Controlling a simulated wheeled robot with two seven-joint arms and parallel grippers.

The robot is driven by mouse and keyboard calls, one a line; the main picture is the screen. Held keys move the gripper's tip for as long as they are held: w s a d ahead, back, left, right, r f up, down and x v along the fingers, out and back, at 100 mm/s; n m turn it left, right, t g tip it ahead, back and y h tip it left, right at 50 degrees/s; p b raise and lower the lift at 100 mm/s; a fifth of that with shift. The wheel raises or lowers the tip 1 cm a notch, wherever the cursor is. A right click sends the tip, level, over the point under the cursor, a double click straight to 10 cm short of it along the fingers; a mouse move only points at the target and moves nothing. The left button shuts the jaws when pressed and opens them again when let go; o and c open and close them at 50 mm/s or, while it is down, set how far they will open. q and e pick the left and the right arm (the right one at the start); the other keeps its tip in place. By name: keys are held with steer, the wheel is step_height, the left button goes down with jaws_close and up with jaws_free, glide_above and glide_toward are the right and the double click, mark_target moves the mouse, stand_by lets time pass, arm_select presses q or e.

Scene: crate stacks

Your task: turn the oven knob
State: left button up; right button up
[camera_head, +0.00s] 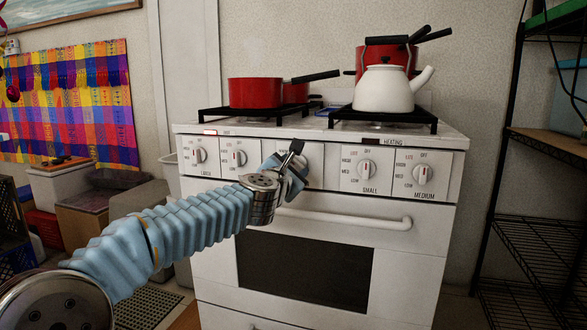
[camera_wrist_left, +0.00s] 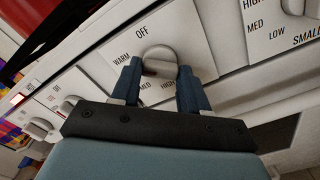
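The oven knob (camera_wrist_left: 160,56) is a pale round knob on the middle panel of the white stove (camera_head: 330,235). In the left wrist view, OFF is printed above it and WARM to its left, with other settings partly hidden below. My left gripper (camera_wrist_left: 160,82) is open, with one dark blue finger on each side of the knob's lower part. I cannot tell whether the fingers touch it. In the head view, my left gripper (camera_head: 291,160) is at the middle of the control panel and hides the knob. My right gripper is not in view.
Burner knobs, such as the small one (camera_head: 367,171), flank the middle panel. The oven door handle (camera_head: 345,219) runs just below. A red pan (camera_head: 256,93) and a white kettle (camera_head: 384,89) stand on the burners. A dark shelf rack (camera_head: 530,220) is at right.

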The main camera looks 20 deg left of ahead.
arm_select(q)
steer(key=shift+c, duration=1.4)
steer(key=shift+m, duration=0.3)
steer(key=m+p, duration=0.2)
steer(key=m, duration=0.3)
steer(key=shift+d+f+m+p, duration=0.1)
steer(key=shift+m+p, duration=0.75)
steer(key=shift+m, duration=1.35)
steer(key=o, duration=1.1)
steer(key=shift+c, duration=0.2)
steer(key=shift+s, duration=0.1)
